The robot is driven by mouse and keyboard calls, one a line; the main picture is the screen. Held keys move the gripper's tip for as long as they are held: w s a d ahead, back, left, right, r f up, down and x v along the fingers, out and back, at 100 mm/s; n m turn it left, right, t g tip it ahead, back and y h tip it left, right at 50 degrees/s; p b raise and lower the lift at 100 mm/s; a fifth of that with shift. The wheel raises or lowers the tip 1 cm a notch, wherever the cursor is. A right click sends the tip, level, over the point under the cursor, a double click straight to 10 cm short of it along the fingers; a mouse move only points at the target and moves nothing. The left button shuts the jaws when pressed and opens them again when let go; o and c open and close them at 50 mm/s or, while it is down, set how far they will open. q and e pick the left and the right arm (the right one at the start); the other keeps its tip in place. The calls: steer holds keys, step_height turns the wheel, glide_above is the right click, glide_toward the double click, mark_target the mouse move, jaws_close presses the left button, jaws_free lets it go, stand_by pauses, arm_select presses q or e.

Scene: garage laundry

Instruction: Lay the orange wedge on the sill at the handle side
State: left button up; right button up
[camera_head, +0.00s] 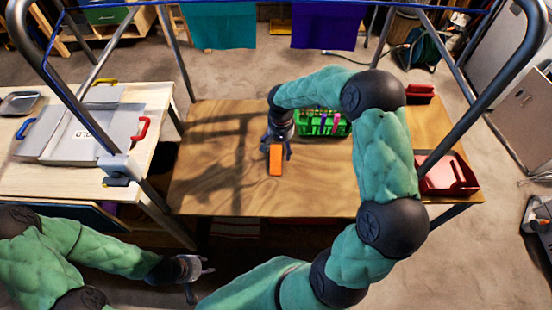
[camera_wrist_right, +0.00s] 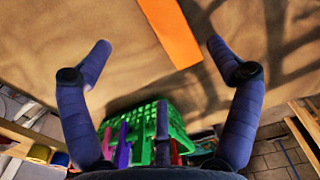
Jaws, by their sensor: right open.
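The orange wedge (camera_head: 275,162) lies on the wooden table with its long side pointing toward me. My right gripper (camera_head: 276,151) is at the wedge's far end, fingers pointing down. In the right wrist view, the wedge (camera_wrist_right: 172,34) shows at the top, in line with the gap between the open fingers (camera_wrist_right: 158,45); the fingers are apart from it and hold nothing. My left gripper (camera_head: 202,280) is low at the left, away from the tables, fingers apart and empty. I cannot tell which part is the sill.
A green basket (camera_head: 312,130) with coloured items stands right of my right gripper. Red bins (camera_head: 447,181) are at the table's right. The left table carries a pale panel (camera_head: 70,142) with red, blue and yellow handles. A metal frame crosses above. The wooden table's left half is clear.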

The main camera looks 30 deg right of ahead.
glide_above(278, 159)
steer(key=f, duration=0.2)
steer(key=f+b, duration=0.1)
steer(key=f, duration=0.1)
steer(key=shift+s+d, duration=0.15)
steer(key=shift+s, duration=0.25)
steer(key=f, duration=0.1)
steer(key=f+b, duration=0.1)
steer(key=f, duration=0.1)
steer(key=f+b, duration=0.1)
steer(key=f, duration=0.1)
steer(key=shift+w, duration=0.35)
steer(key=c, duration=1.4)
steer(key=shift+r, duration=0.5)
step_height(278, 159, up, 2)
steer(key=shift+r+p, duration=0.1)
steer(key=shift+p, duration=0.5)
steer(key=s+a+r+p, duration=0.2)
steer(key=s+a+r, duration=0.1)
steer(key=r, duration=0.3)
steer(key=shift+s+a+r, duration=0.15)
steer(key=shift+s+r, duration=0.25)
steer(key=shift+s, duration=0.4)
steer(key=s+a+r+p, duration=0.2)
steer(key=s+a+r, duration=0.1)
steer(key=s, duration=0.4)
steer(key=shift+a, duration=0.85)
